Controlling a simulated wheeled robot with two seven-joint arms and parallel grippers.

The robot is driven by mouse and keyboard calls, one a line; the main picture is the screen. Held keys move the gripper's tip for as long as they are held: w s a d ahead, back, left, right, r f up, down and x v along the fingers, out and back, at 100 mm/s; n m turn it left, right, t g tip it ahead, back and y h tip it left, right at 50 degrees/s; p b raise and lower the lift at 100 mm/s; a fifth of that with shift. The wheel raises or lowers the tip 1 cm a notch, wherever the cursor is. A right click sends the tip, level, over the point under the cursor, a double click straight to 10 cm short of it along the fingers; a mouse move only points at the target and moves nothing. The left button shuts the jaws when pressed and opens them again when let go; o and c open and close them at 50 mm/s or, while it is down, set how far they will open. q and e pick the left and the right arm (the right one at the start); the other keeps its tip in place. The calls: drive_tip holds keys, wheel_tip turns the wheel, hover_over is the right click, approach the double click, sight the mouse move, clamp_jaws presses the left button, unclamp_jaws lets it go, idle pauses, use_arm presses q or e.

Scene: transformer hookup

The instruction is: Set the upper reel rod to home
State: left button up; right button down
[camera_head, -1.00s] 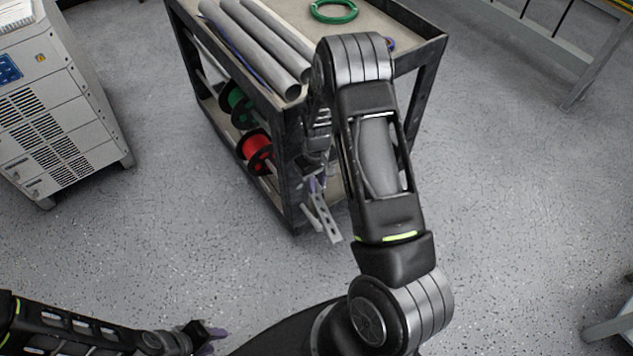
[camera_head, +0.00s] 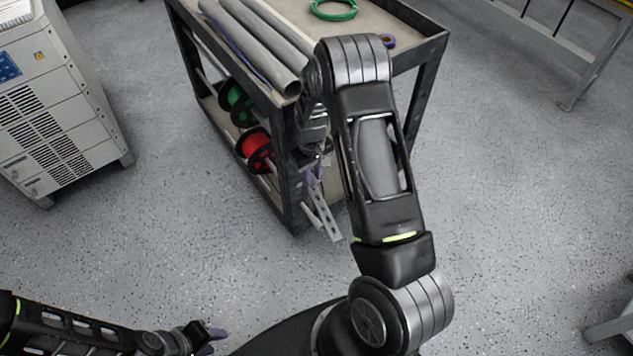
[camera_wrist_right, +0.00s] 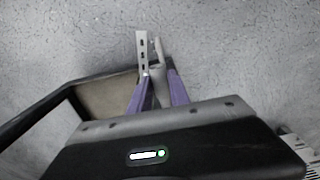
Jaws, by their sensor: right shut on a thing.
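My right gripper (camera_head: 314,178) is at the near right corner of the cart, largely hidden behind my arm in the head view. In the wrist view its purple fingers (camera_wrist_right: 160,92) are shut on a grey rod (camera_wrist_right: 158,92). A slotted light-grey bracket (camera_wrist_right: 143,50) stands just beyond the fingertips. The bracket also shows in the head view (camera_head: 329,215), with a thin light rod-like piece beside it. A red reel (camera_head: 257,149) and a green reel (camera_head: 235,100) hang inside the cart. My left gripper (camera_head: 213,337) is low at the bottom left, away from the cart; its opening is unclear.
The dark-framed cart (camera_head: 415,42) carries grey tubes (camera_head: 262,45) and a green cable coil (camera_head: 334,10) on top. A white-grey cabinet (camera_head: 60,110) stands at the left and a grey bench (camera_head: 560,50) at the upper right. The floor in front is clear.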

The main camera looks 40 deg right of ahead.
drive_tip(key=shift+w, duration=0.5)
drive_tip(key=c, duration=1.2)
unclamp_jaws()
drive_tip(key=shift+r, duration=3.9)
